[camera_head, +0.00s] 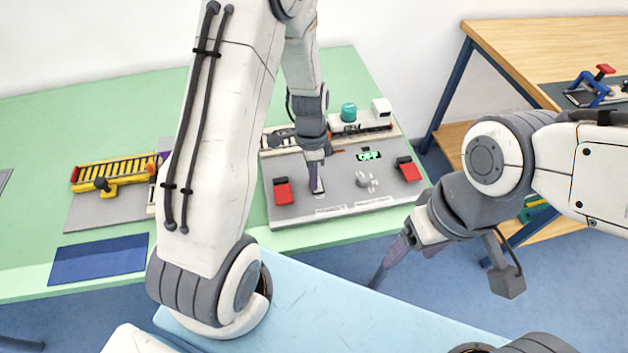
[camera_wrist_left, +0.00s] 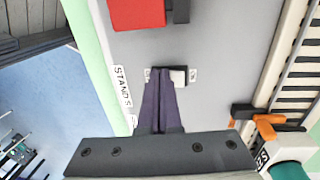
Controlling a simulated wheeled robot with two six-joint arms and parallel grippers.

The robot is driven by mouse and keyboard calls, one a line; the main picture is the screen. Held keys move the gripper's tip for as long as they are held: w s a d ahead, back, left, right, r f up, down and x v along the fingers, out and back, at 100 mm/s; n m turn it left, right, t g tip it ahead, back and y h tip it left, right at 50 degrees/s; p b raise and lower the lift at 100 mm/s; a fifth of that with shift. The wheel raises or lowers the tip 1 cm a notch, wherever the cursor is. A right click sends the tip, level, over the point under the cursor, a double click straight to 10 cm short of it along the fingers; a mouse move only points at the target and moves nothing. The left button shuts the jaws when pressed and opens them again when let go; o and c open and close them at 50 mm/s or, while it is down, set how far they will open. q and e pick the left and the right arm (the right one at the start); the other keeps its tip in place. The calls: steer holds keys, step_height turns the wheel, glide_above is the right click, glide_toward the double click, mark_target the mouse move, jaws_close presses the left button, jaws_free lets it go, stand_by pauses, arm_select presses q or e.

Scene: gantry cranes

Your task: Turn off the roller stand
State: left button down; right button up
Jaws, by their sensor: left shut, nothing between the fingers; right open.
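The roller stand's grey panel (camera_head: 340,199) lies on the green table, with a conveyor-like part (camera_head: 345,126) at its back. A small green display (camera_head: 369,155) on it appears to read OFF. My left gripper (camera_head: 317,189) points down at the panel, its purple fingers shut with nothing between them. In the left wrist view, the fingertips (camera_wrist_left: 161,74) are at a small black-and-white rocker switch (camera_wrist_left: 178,76) and partly cover it; I cannot tell whether they touch it. A label (camera_wrist_left: 122,87) reading STANDS is beside it. My right gripper (camera_head: 402,262) is open and empty, in front of the table.
Red blocks (camera_head: 283,191) (camera_head: 408,169) and a grey knob (camera_head: 366,181) stand on the panel. A yellow roller device (camera_head: 112,173) and a blue mat (camera_head: 98,260) are at the left. A wooden table (camera_head: 550,42) stands at the right. Floor shows between the tables.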

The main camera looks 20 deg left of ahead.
arm_select(q)
steer(key=shift+w+a+r, duration=0.1)
steer(key=shift+w+a, duration=0.05)
steer(key=shift+w, duration=0.05)
steer(key=r+p, duration=0.2)
steer(key=r, duration=0.1)
steer(key=r+p, duration=0.1)
steer(key=p, duration=0.1)
steer(key=shift+s+d+r, duration=0.2)
steer(key=shift+d+r, duration=0.05)
step_height(320, 180, up, 9)
steer(key=b, duration=0.1)
glide_above(315, 194)
steer(key=shift+r, duration=0.2)
